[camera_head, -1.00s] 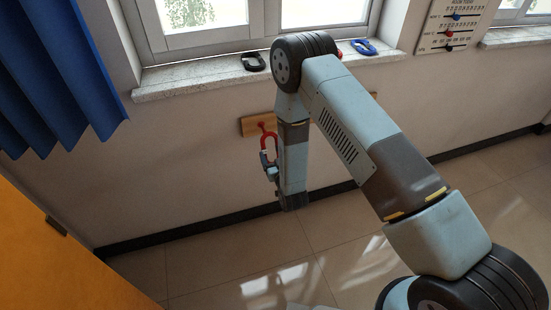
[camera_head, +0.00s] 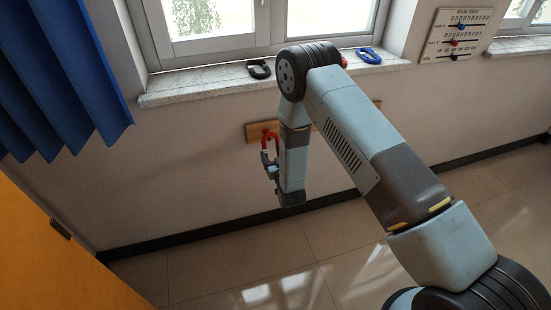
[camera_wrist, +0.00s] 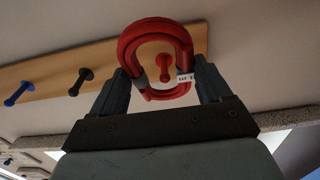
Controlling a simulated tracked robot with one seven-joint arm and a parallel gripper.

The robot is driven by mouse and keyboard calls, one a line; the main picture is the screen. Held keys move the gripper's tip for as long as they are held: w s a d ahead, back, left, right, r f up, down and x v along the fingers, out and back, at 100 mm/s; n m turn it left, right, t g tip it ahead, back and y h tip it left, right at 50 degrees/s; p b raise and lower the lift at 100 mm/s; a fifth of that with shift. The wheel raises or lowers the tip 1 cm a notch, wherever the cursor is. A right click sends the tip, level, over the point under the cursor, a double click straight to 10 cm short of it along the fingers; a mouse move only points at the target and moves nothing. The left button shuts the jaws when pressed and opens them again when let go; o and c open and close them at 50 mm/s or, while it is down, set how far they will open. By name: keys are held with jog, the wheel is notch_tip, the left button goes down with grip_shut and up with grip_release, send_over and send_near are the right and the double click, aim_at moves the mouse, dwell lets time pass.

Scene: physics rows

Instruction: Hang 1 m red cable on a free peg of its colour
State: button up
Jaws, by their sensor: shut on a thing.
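A coiled red cable (camera_wrist: 128,48) with a small white tag is held between the two fingers of my gripper (camera_wrist: 158,78). The tag print is too small to read surely. In the head view the red cable (camera_head: 275,139) stands up from my gripper (camera_head: 268,166), in front of the wooden peg board (camera_head: 254,131). In the wrist view the board (camera_wrist: 50,75) carries a red peg (camera_wrist: 164,64), seen through the loop's opening. Whether the loop is around the peg or only in front of it, I cannot tell. No cable shows hanging on this red peg.
A black peg (camera_wrist: 80,82) and a blue peg (camera_wrist: 18,94) sit along the board. On the window sill (camera_head: 205,88) lie a black coil (camera_head: 259,69) and a blue coil (camera_head: 369,56). A blue curtain (camera_head: 60,80) hangs at the left.

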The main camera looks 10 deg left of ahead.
jog(key=shift+w+a+f, duration=0.2)
jog(key=shift+w+a, duration=0.15)
jog(key=shift+w, duration=0.25)
jog(key=shift+w+a+f, duration=0.2)
jog(key=shift+w+a, duration=0.15)
jog(key=shift+w, duration=0.2)
jog(key=shift+w+a+f, duration=0.2)
jog(key=shift+w+a, duration=0.15)
jog(key=shift+w, duration=0.25)
jog(key=o, duration=1)
jog(key=shift+f, duration=0.1)
jog(key=v, duration=1.3)
jog(key=shift+s+d, duration=0.25)
jog(key=shift+s, duration=0.05)
